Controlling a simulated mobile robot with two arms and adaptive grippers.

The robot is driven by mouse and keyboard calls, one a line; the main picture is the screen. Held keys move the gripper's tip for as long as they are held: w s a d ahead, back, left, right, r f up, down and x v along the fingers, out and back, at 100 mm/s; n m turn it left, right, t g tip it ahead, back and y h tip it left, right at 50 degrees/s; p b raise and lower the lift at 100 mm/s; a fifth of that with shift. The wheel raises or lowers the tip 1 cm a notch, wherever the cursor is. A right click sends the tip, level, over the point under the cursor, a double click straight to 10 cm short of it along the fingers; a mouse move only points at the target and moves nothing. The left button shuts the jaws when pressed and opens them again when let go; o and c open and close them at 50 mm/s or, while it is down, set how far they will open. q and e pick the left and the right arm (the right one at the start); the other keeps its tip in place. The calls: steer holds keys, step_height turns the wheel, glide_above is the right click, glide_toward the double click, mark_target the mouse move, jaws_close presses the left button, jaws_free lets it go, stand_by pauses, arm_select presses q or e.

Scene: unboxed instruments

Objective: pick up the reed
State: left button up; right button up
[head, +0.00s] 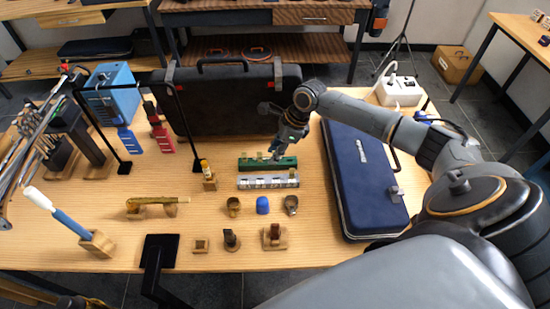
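A green holder (284,163) lies near the middle of the table, with small pale pieces on it that may be reeds. A silver holder (268,181) lies just in front of it, with several small pale patches. Which piece is the reed is too small to tell. My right gripper (275,152) points down right over the green holder and hides part of it. Whether its fingers touch or hold a piece there cannot be made out. My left gripper is not in view.
A large black case (225,105) stands behind the holders. A blue case (360,180) lies to the right under my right arm. Small mouthpiece-like items, including a blue cap (262,205), stand in front. A black stand (160,250) is at the front edge.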

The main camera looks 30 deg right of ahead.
jaws_close()
steer(key=shift+r, duration=0.1)
stand_by(0.3)
